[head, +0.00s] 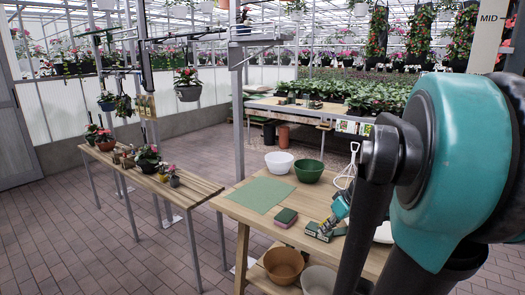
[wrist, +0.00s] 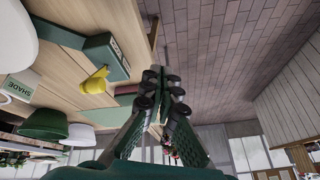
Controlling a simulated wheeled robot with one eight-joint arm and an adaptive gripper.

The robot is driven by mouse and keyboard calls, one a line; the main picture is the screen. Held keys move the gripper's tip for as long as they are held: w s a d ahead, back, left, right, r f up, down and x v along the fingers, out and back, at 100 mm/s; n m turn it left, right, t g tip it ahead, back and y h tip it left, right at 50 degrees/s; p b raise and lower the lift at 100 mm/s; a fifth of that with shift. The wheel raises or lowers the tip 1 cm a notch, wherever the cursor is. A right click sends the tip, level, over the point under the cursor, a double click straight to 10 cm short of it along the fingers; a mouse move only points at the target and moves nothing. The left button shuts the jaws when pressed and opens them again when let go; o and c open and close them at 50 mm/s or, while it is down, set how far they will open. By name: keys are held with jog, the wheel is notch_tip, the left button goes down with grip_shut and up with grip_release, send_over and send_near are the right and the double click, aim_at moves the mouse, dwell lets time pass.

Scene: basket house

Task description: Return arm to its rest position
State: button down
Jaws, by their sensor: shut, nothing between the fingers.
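My arm fills the right side of the head view as a teal and dark joint. My gripper (wrist: 164,80) shows in the wrist view, its two dark fingers together with nothing between them. The wrist picture is turned, with the wooden table on the left and the brick floor at the upper right. The fingers appear past the table's edge in that view. In the head view my arm's near links cover part of the right end of the table (head: 236,200).
On the table are a green mat (head: 258,194), a white bowl (head: 279,162), a green bowl (head: 309,171) and a green sponge-like block (head: 287,215). A green box (wrist: 104,55) lies near a small yellow thing (wrist: 96,83). A plant bench (head: 110,162) stands left; brick floor between is clear.

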jog(key=s+a+f+m+h, duration=0.2)
jog(key=s+f+m+h, duration=0.2)
jog(key=s+f, duration=0.5)
jog(key=shift+s+f+m+t, duration=0.2)
jog(key=shift+f+m+t, duration=0.15)
jog(key=shift+m, duration=0.65)
